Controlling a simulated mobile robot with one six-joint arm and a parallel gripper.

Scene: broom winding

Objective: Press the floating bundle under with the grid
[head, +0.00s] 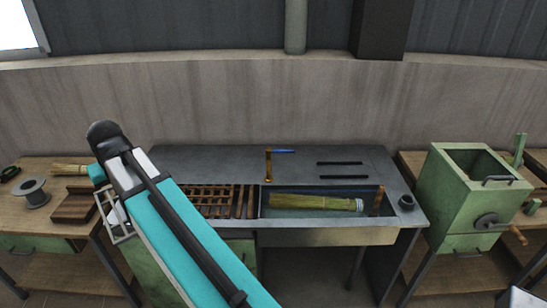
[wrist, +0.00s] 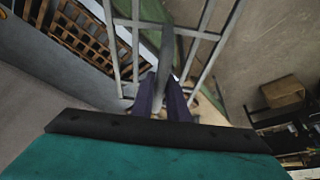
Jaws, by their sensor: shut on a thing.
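The straw bundle (head: 312,202) lies lengthwise in the right part of the trough (head: 325,236), its pale bound end to the right. The grey metal grid (wrist: 120,42) is in my gripper (wrist: 163,90), whose dark fingers are shut on its upright grey handle. In the head view, part of the grid (head: 115,218) shows left of my teal arm, over the gap between the left table and the trough bench, well apart from the bundle. My arm hides most of the gripper and grid there.
A wooden slatted rack (head: 205,200) fills the trough's left part. A brass tap (head: 268,165) stands behind the trough. The left table (head: 30,205) holds a spool (head: 35,193) and another bundle (head: 70,169). A green hopper (head: 462,195) with a crank stands right.

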